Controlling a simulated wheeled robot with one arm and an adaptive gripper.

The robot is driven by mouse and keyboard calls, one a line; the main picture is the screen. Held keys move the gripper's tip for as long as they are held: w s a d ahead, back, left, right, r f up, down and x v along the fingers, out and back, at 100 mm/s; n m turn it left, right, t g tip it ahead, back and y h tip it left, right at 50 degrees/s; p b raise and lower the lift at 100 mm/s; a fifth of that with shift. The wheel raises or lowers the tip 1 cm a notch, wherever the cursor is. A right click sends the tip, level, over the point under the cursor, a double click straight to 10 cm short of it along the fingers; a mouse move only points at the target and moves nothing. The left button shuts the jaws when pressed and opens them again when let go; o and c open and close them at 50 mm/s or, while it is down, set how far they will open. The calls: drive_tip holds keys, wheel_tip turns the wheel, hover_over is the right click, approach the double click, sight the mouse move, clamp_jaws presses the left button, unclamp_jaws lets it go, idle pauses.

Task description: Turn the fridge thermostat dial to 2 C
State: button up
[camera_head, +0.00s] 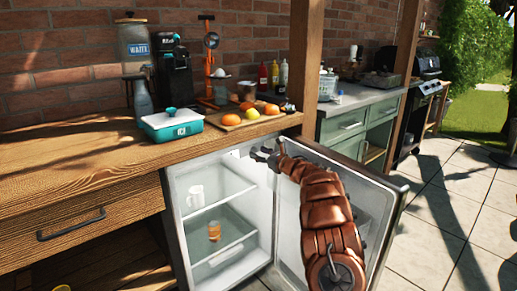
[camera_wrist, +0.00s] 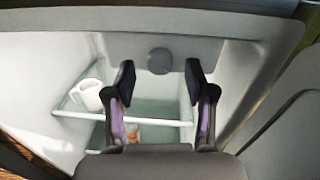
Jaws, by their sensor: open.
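The fridge (camera_head: 182,235) stands under the wooden counter with its door (camera_head: 390,225) swung open to the right. In the wrist view a round grey dial (camera_wrist: 159,61) sits on the panel at the top of the fridge interior. My gripper (camera_wrist: 160,75) is open, its two dark fingertips to the left and right of the dial in that view; I cannot tell how far off the dial is. In the head view my gripper (camera_head: 266,155) is at the fridge's upper opening, and the dial cannot be made out there. The dial's markings and setting are not readable.
Inside the fridge, a white mug (camera_head: 195,196) stands on the upper shelf and an orange jar (camera_head: 214,231) lower down. The counter (camera_head: 85,165) overhangs the opening. A teal box (camera_head: 171,124) and a board with fruit (camera_head: 228,119) sit on it.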

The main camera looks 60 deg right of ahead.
drive_tip(key=shift+w+p, duration=0.3)
drive_tip(key=shift+w, duration=0.1)
drive_tip(key=shift+c, duration=0.2)
clamp_jaws()
